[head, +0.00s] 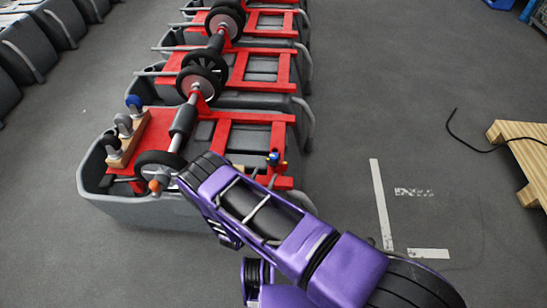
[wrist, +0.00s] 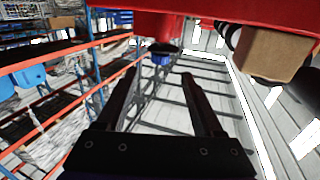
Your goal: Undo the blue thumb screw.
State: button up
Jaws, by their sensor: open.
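In the wrist view a small blue knob (wrist: 161,59), which looks like the thumb screw, sits under a dark collar below a red part (wrist: 240,8). My gripper (wrist: 160,76) is open and empty, with its two dark fingers apart. The blue knob shows just past the fingertips, between them in the picture; I see no contact. In the head view my purple arm reaches to the nearest grey tank (head: 150,208), and the fingers cannot be made out. Blue knobs show there on a wooden block (head: 134,102) and at the red frame's right side (head: 273,157); I cannot tell which one matches.
A roller shaft with black wheels (head: 183,125) crosses the red frame. More tanks stand behind. A wooden pallet (head: 522,150) and a black cable lie at the right.

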aim_at(272, 160)
jog(key=x, duration=0.9)
jog(key=shift+w+b, duration=0.25)
jog(key=shift+b, duration=0.1)
grip_shut()
